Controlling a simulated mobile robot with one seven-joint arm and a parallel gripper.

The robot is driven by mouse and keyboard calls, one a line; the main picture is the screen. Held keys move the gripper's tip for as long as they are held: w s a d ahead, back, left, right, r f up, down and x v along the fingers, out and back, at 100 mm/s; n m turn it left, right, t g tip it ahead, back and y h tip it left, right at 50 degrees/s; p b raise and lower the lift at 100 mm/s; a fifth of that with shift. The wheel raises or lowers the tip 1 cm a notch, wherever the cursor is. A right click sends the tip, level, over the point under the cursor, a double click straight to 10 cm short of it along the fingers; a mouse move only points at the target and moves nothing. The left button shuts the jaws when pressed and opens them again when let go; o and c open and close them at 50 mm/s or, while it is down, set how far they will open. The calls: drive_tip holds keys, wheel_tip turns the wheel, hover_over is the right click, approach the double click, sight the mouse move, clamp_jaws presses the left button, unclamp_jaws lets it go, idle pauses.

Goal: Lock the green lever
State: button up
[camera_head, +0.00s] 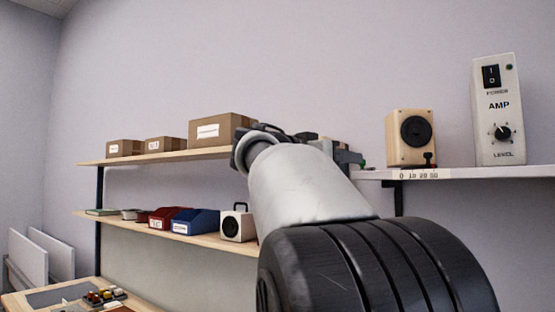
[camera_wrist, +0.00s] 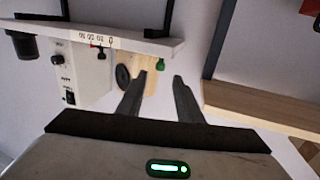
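The green lever shows as a small green knob (camera_wrist: 160,65) at the edge of the white shelf in the wrist view, which looks upside down. In the head view a bit of green (camera_head: 362,163) shows at the shelf's left end. My gripper (camera_wrist: 160,78) is open, its two dark fingers apart with nothing between them. The knob appears in the gap just beyond the fingertips; I cannot tell the remaining distance. In the head view my arm hides most of the gripper. The lever's base is not clearly visible.
The white shelf (camera_head: 470,173) carries a wooden speaker (camera_head: 398,150), a white AMP box (camera_head: 492,130) and a black and red lever (camera_head: 428,160) near its scale strip. Wooden shelves (camera_head: 180,155) with cartons and bins stand left.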

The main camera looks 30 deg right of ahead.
drive_tip(key=p+x, duration=0.1)
drive_tip(key=x, duration=0.7)
drive_tip(key=shift+d+p, duration=0.1)
drive_tip(key=shift+p, duration=0.3)
drive_tip(key=shift+c, duration=0.2)
drive_tip(key=shift+f, duration=0.1)
clamp_jaws()
